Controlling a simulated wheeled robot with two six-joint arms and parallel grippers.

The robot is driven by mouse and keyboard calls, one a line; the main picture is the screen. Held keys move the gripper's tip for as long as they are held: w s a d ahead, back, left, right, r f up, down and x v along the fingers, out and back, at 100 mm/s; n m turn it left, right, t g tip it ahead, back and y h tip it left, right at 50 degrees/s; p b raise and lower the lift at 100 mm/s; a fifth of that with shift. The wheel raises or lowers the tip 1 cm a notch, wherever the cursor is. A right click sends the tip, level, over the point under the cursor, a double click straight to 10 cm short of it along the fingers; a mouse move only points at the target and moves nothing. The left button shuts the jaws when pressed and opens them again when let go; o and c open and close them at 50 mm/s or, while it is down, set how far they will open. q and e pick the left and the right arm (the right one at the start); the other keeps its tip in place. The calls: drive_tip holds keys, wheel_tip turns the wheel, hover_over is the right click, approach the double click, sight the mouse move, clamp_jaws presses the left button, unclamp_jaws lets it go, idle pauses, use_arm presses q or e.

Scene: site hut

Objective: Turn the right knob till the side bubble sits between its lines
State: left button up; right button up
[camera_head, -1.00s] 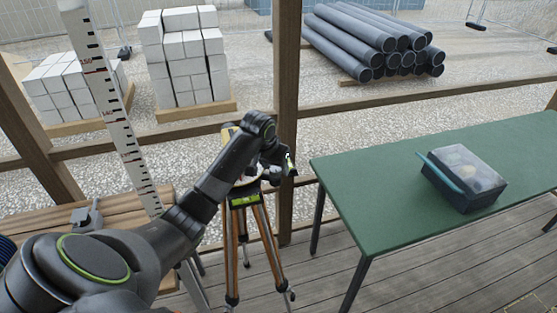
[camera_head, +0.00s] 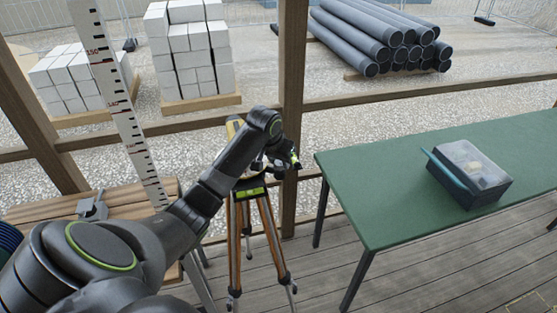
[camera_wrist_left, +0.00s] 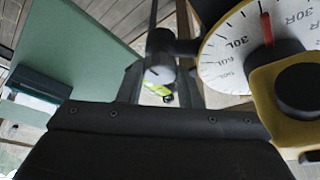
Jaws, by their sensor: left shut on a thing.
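A yellow and black levelling instrument (camera_head: 232,128) stands on a wooden tripod (camera_head: 270,240), largely hidden behind my left arm. A yellow-green vial strip (camera_head: 250,192) shows below it in the head view. The bubble and its lines are too small to read. My left gripper (camera_head: 280,158) is at the instrument's right side. In the left wrist view, its dark fingers (camera_wrist_left: 160,85) are shut on a small grey knob (camera_wrist_left: 159,73). A white dial (camera_wrist_left: 232,58) with a red pointer and a yellow body with a black disc (camera_wrist_left: 302,90) fill the upper right. My right gripper is not in view.
A striped staff (camera_head: 125,110) leans over a wooden bench (camera_head: 140,200) on the left. A wooden post (camera_head: 292,60) and rail are close behind the tripod. Plank floor lies between.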

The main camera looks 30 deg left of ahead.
use_arm(q)
drive_tip(key=n+y, duration=0.1)
drive_tip(key=n, duration=0.2)
drive_tip(key=shift+w+d, duration=0.1)
drive_tip(key=shift+d, duration=0.1)
drive_tip(key=shift+n+y, duration=0.5)
drive_tip(key=shift+n, duration=0.5)
drive_tip(key=n+g+y, duration=0.1)
drive_tip(key=n, duration=0.2)
drive_tip(key=shift+w+d, duration=0.1)
drive_tip(key=shift+n+g+y, duration=0.3)
drive_tip(key=shift+n+g, duration=0.4)
drive_tip(key=shift+n, duration=1)
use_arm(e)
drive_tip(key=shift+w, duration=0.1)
use_arm(q)
drive_tip(key=o, duration=1)
drive_tip(key=shift+w, duration=0.1)
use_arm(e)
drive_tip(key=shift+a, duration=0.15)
